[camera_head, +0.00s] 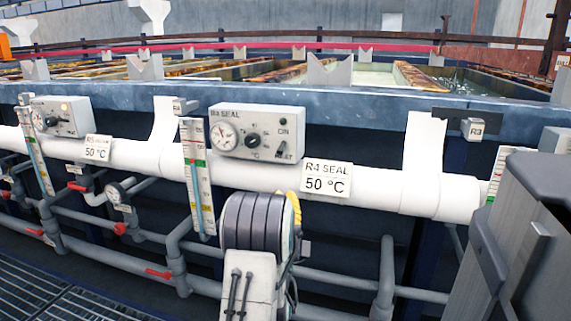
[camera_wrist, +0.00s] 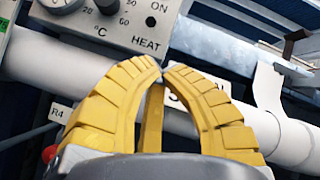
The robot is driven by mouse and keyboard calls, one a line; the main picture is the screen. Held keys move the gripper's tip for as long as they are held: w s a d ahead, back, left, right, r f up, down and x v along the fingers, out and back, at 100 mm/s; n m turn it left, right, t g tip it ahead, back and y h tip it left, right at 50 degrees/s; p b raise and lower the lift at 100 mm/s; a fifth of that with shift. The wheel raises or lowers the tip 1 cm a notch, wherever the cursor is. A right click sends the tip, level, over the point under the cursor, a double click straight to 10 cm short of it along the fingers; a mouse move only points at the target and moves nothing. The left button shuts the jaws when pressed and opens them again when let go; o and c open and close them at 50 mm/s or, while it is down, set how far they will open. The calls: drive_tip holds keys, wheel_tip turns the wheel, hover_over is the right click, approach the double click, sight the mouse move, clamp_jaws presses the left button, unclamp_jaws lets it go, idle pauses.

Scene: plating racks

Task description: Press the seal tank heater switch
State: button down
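The R4 SEAL control box (camera_head: 257,132) is a pale grey box on the white pipe in the head view. It has a round gauge, a dark knob and, at its right, a small dark heater switch (camera_head: 282,148) by the HEAT label. In the wrist view the switch (camera_wrist: 150,21) sits between the ON and HEAT labels, above my fingertips. My gripper (camera_wrist: 163,70) has yellow ridged fingers with tips drawn together and nothing seen between them. It is below the box, apart from the switch in the picture; the depth gap is unclear. In the head view my arm mostly hides the gripper.
An R4 SEAL 50 °C sign (camera_head: 326,181) hangs on the white pipe (camera_head: 385,190), right of and below the box. A level tube (camera_head: 198,175) stands left of the box. Another control box (camera_head: 62,116) is further left. Grey pipes with red handles run below.

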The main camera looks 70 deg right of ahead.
sight(290, 151)
drive_tip(key=shift+b+x, duration=1.6)
drive_tip(key=shift+x, duration=3.4)
